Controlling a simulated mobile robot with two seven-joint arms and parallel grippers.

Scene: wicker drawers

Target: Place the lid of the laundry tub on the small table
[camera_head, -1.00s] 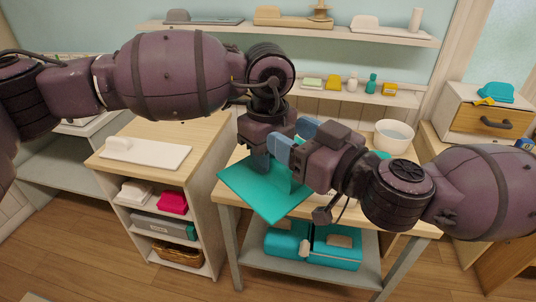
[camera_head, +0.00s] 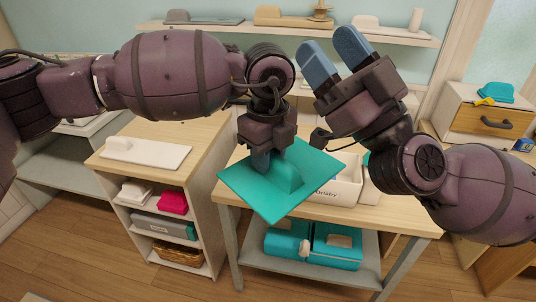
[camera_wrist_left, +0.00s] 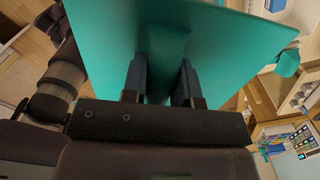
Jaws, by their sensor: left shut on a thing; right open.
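The lid is a flat teal square with a raised handle (camera_head: 290,178). My left gripper (camera_head: 262,162) is shut on the handle from above and holds the lid tilted over the front left of a wooden-topped table (camera_head: 400,218). In the left wrist view the lid (camera_wrist_left: 110,30) fills the upper middle, with its handle between the two fingers (camera_wrist_left: 162,75). My right gripper (camera_head: 334,45) is open and empty, raised above and right of the lid, its fingers pointing up. A white box with lettering (camera_head: 346,190), possibly the tub, stands behind the lid, partly hidden.
A wooden-topped shelf unit (camera_head: 200,140) at left bears a white tray (camera_head: 150,154), with bare wood around it. Teal boxes (camera_head: 335,250) sit on the table's lower shelf. A drawer cabinet (camera_head: 465,118) stands at right. Wall shelves (camera_head: 290,30) run behind my arms.

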